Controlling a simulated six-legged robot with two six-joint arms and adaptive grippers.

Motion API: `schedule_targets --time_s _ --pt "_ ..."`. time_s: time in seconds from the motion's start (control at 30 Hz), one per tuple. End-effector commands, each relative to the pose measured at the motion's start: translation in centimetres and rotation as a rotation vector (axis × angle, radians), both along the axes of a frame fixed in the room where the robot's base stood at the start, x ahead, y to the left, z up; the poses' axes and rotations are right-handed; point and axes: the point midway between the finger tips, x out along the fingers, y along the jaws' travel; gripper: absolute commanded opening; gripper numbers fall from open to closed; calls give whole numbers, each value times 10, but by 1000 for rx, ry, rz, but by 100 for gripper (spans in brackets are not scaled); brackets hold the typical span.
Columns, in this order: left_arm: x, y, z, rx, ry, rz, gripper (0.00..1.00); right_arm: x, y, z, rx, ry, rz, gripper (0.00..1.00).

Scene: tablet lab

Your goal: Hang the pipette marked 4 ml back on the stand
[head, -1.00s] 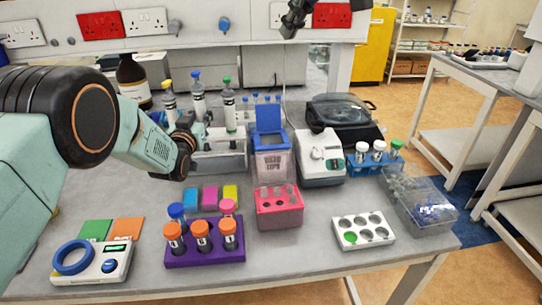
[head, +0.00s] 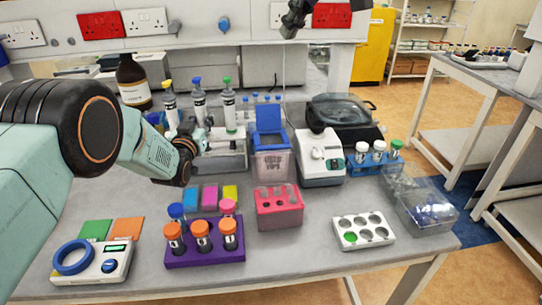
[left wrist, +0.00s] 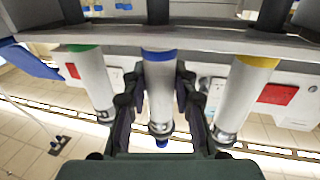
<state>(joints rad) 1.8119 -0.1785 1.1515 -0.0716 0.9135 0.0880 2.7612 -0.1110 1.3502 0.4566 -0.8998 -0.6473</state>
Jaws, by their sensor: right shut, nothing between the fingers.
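My left gripper (head: 203,130) is at the pipette stand (head: 225,162). In the left wrist view its fingers (left wrist: 161,85) close around the white body of a pipette with a blue band (left wrist: 158,85), between the other two. The same blue-topped pipette (head: 199,100) stands upright in the head view. A yellow-banded pipette (left wrist: 240,95) and a green-banded one (left wrist: 92,80) hang on either side of it, apart from the fingers. The stand's rail (left wrist: 215,42) crosses the wrist view. I cannot read any volume mark. My right gripper (head: 291,22) is shut and empty, high above the bench's back.
A used-tips bin with a blue lid (head: 270,160) stands right of the stand. A brown bottle (head: 133,85) is behind my left arm. In front are a pink rack (head: 279,212), a purple tube rack (head: 205,255) and a white rack (head: 364,230). Bare bench lies between them.

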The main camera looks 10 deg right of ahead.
Motion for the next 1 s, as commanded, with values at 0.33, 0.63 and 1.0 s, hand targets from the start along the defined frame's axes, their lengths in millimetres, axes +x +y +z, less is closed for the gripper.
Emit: schedule_targets --time_s 0.33,0.63,1.0 --pt "0 0 0 0 -1 0 53 0 0 0 0 0 0 0" --pt "-2 0 0 0 1 0 53 0 0 0 0 0 0 0" --pt "-36 8 0 1 3 0 53 0 0 0 0 0 0 0"
